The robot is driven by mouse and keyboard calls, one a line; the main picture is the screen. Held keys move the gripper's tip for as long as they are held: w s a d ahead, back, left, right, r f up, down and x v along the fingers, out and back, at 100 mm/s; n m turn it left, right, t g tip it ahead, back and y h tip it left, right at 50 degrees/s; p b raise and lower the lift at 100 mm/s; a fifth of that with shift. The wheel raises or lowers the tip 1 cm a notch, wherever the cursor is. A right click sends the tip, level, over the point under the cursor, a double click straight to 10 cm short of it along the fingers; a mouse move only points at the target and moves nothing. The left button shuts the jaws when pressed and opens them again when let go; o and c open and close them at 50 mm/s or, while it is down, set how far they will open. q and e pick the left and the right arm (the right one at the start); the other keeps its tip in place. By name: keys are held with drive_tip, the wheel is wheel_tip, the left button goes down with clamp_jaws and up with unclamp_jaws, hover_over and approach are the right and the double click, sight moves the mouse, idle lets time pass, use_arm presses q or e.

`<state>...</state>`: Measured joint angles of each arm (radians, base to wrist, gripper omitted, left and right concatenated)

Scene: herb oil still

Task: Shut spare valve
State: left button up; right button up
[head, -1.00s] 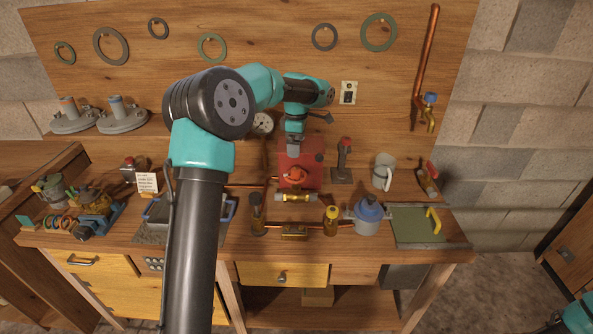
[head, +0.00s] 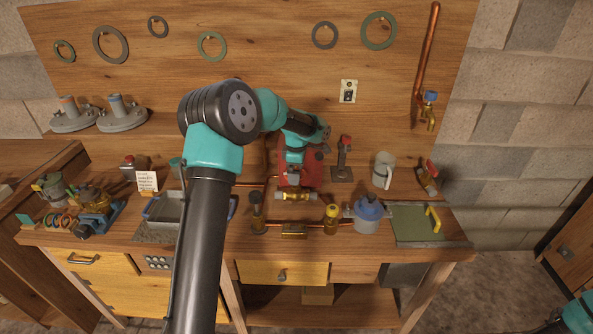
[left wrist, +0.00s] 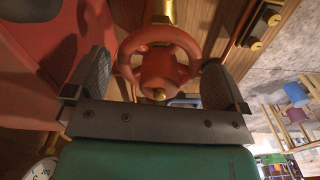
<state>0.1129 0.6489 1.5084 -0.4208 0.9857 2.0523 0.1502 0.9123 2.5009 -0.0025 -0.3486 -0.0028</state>
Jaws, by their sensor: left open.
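A red-orange handwheel (left wrist: 160,68) on a brass stem fills the middle of the left wrist view. In the head view it is mostly hidden behind my left gripper (head: 293,178), above a brass valve body (head: 296,196). My left gripper also shows in the left wrist view (left wrist: 156,62). Its two fingers are open, one on each side of the wheel. I cannot tell whether either finger touches the rim. My right gripper is out of view; only a piece of my right arm shows at the lower right.
A red box (head: 314,168) stands behind the wheel. A dark red-topped lever (head: 343,160), a white mug (head: 383,171) and a blue-lidded pot (head: 369,214) are to the right. Brass fittings (head: 331,219) and a copper pipe lie in front.

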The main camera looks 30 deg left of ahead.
use_arm(q)
drive_tip(key=shift+c, duration=0.2)
drive_tip(key=c, duration=0.7)
drive_tip(key=shift+m, duration=1.3)
drive_tip(key=shift+c, duration=0.2)
drive_tip(key=shift+m, duration=1.2)
drive_tip(key=shift+m, duration=1.2)
